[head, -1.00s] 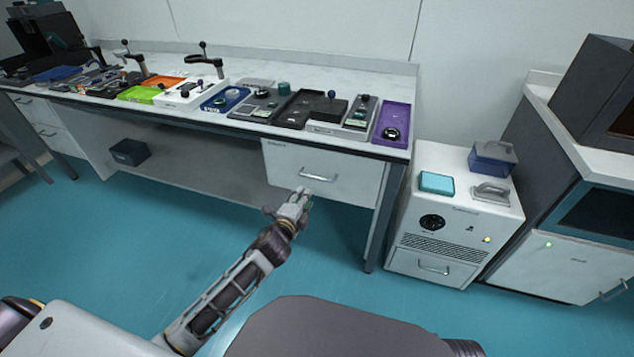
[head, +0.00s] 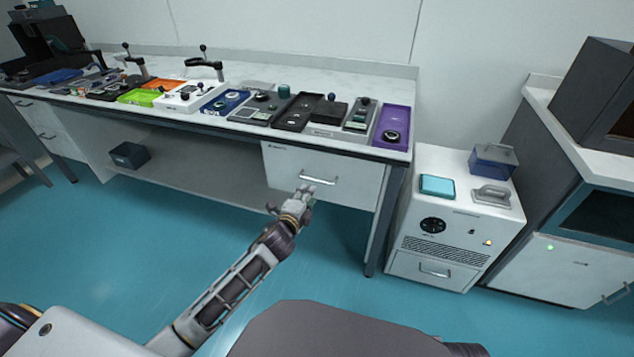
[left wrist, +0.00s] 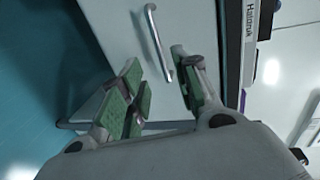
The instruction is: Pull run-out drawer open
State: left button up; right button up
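The drawer (head: 345,183) is a white front under the right end of the long bench, and it looks shut. Its metal bar handle (head: 318,181) is on the front. My left gripper (head: 307,192) is just in front of and below the handle. In the left wrist view the left gripper (left wrist: 157,76) is open, with green-padded fingers spread apart. There the handle (left wrist: 155,35) runs down toward the gap between the fingertips, against the drawer front (left wrist: 115,35). I cannot tell if the fingers touch it. My right gripper is not in view.
The bench top (head: 350,82) carries trays, including a purple tray (head: 393,115). A bench leg (head: 382,225) stands right of the drawer. A white cabinet (head: 440,230) with its own handled drawer is further right. A dark box (head: 129,154) sits under the bench. Floor before the drawer is clear.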

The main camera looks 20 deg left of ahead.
aim_at(317, 180)
pick_arm(q)
jog(key=shift+b+x, duration=1.45)
jog(key=shift+x, duration=4)
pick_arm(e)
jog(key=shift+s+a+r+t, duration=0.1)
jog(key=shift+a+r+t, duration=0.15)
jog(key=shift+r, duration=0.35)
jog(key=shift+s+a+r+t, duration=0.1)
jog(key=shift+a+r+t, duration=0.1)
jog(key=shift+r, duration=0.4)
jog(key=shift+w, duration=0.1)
pick_arm(q)
grip_shut()
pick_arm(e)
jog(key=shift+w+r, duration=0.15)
